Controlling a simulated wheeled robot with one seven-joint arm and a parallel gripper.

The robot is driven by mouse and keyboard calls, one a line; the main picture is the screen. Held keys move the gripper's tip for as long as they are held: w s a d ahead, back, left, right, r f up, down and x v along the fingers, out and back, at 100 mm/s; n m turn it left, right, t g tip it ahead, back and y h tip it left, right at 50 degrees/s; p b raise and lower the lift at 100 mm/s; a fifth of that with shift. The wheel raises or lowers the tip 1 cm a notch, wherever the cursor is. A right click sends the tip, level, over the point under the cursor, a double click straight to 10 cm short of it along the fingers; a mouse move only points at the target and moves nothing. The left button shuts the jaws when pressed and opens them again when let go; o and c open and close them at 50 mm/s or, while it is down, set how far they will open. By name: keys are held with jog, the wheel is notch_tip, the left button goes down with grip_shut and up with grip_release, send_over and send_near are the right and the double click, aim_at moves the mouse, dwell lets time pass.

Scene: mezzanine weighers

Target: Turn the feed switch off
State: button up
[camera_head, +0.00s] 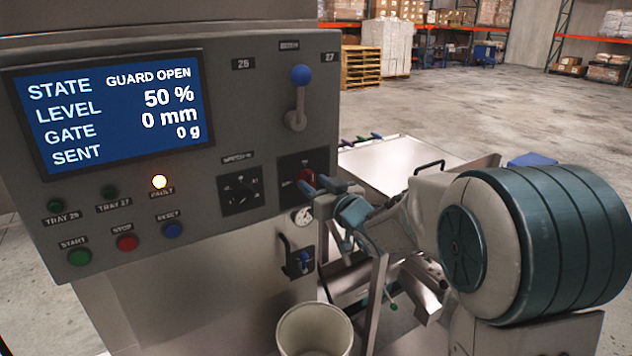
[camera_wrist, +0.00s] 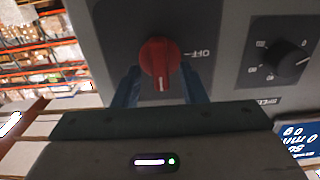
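The feed switch is a red rotary knob (camera_head: 305,175) on a dark plate on the grey control panel. In the wrist view the red knob (camera_wrist: 160,62) has its white pointer mark towards the bottom of the picture. The word OFF stands on the plate to the knob's right there, upside down. My gripper (camera_head: 322,188) is at the knob from the right in the head view and partly covers its plate. In the wrist view my gripper (camera_wrist: 160,85) has one blue finger on each side of the knob, with gaps visible. Whether the fingertips touch it is unclear.
A black speed dial (camera_head: 239,192) sits left of the switch, and a blue-tipped lever (camera_head: 300,95) above. The screen (camera_head: 110,110) reads GUARD OPEN, 50 %, 0 mm, 0 g. The fault lamp (camera_head: 159,181) glows.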

grip_shut()
